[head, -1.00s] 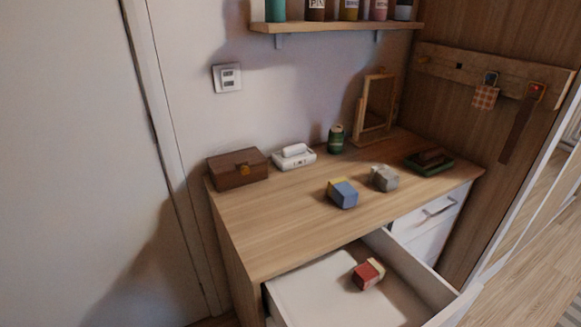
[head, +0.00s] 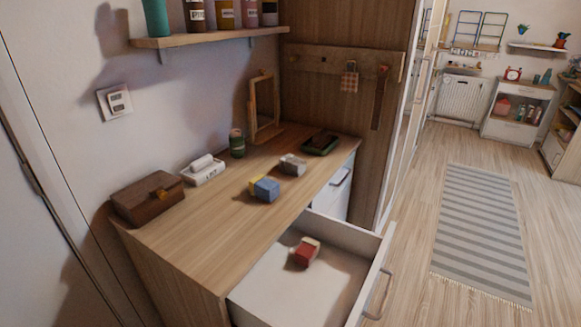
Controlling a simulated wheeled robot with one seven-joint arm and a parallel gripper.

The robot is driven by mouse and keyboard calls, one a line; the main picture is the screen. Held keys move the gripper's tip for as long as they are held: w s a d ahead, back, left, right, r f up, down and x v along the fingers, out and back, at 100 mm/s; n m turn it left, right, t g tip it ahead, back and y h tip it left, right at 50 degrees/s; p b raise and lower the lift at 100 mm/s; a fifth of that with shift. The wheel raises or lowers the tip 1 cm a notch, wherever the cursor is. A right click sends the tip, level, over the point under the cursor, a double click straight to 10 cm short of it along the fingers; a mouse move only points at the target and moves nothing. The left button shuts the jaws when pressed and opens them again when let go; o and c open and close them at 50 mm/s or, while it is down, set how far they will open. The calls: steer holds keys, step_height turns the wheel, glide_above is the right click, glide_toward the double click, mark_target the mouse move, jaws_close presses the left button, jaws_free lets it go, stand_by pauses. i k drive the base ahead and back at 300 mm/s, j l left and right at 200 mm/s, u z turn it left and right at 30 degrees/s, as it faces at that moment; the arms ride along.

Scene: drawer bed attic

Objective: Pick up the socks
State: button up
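Three small block-shaped bundles may be folded socks, but they are too small to tell for sure. A red and cream bundle (head: 306,252) lies inside the open drawer (head: 278,285). A blue and yellow bundle (head: 265,190) lies on the wooden dresser top (head: 205,225). A grey bundle (head: 293,165) lies just behind it, close by or touching. My gripper is not in view.
A shelf (head: 215,38) hangs above. Open floor with a striped rug (head: 482,230) lies right.

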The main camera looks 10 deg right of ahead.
mark_target(289, 165)
steer(key=i+l, duration=0.15)
steer(key=l, duration=0.2)
steer(key=i+l+u, duration=0.1)
steer(key=l, duration=0.25)
steer(key=i+l, duration=0.2)
steer(key=l, duration=0.2)
steer(key=i+l, duration=0.15)
steer(key=l, duration=0.2)
steer(key=i+l+u, duration=0.1)
steer(key=i+l, duration=0.15)
steer(key=l, duration=0.15)
steer(key=i+l, duration=0.25)
steer(key=i+l+u, duration=0.15)
steer(key=l, duration=0.35)
steer(key=i+j, duration=0.2)
